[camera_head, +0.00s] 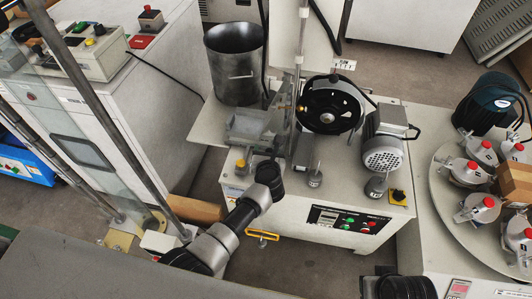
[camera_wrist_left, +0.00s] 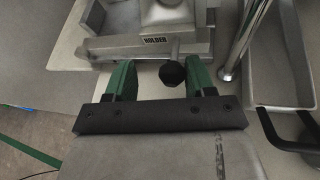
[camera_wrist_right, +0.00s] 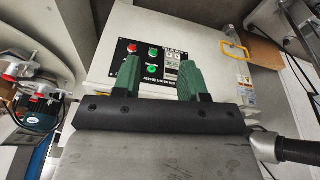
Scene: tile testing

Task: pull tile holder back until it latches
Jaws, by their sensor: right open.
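In the head view the holder (camera_head: 246,127) sits on the left part of the white machine's top. My left gripper (camera_wrist_left: 161,78) is open at the holder's near side. The knob lies between its green fingers, closer to the right one, with gaps visible. My right gripper (camera_wrist_right: 158,78) is open and empty, facing the machine's front control panel (camera_wrist_right: 152,62).
A metal rod (camera_wrist_left: 240,40) and a grey tray (camera_wrist_left: 285,60) stand close right of my left gripper. In the head view, a black wheel (camera_head: 330,105) and motor (camera_head: 385,150) are right of the holder, a steel bucket (camera_head: 235,65) behind it. A round table (camera_head: 450,215) with clamps stands at right.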

